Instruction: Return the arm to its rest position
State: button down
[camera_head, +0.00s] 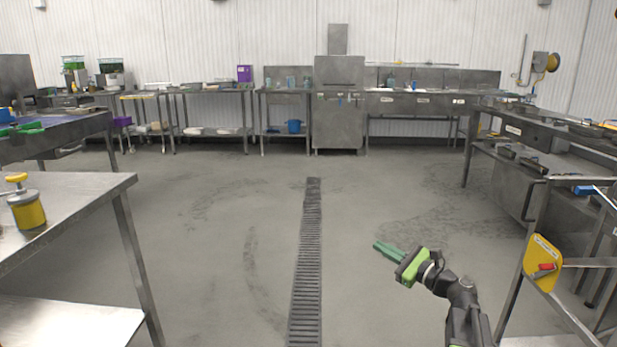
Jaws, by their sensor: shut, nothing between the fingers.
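My gripper (388,250) shows in the head view at the lower right of centre, at the end of my dark arm. It has green fingers and a green body, and points to the left. The fingers are together with nothing between them. The arm rises from the bottom edge and bends left over the open floor. The gripper touches nothing that I can see.
A steel table (70,188) with a yellow container (28,210) stands at left. A yellow panel (542,262) on a metal frame is close right of my arm. Steel counters line the back and right. A drain grate (306,270) crosses the clear floor.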

jog(key=s+a+f+n+g, duration=0.3)
jog(key=a+f, duration=0.1)
jog(key=a, duration=0.2)
jog(key=s+a+f+n+g+h, duration=0.1)
jog(key=s+a+f+n+g, duration=0.1)
jog(key=a+f+n+g, duration=0.3)
jog(key=s+a+f+n+g, duration=0.1)
jog(key=s+a+f+n, duration=0.15)
jog(key=a, duration=0.55)
jog(key=s+f+n+g+h+p, duration=0.1)
jog(key=s+f+n+g+h, duration=0.25)
jog(key=s+f+n, duration=0.35)
jog(key=s+d+f+n+g+h, duration=0.1)
jog(key=s+d+f+n+h, duration=0.1)
jog(key=s+d+f+h, duration=0.3)
jog(key=s+d+f+n+g+h, duration=0.1)
jog(key=d+n+h, duration=0.2)
jog(key=d, duration=0.4)
notch_tip(320, 180, up, 38)
jog(key=p, duration=3.8)
jog(key=shift+d+r+n, duration=0.15)
jog(key=shift+n, duration=0.2)
jog(key=shift+s, duration=0.1)
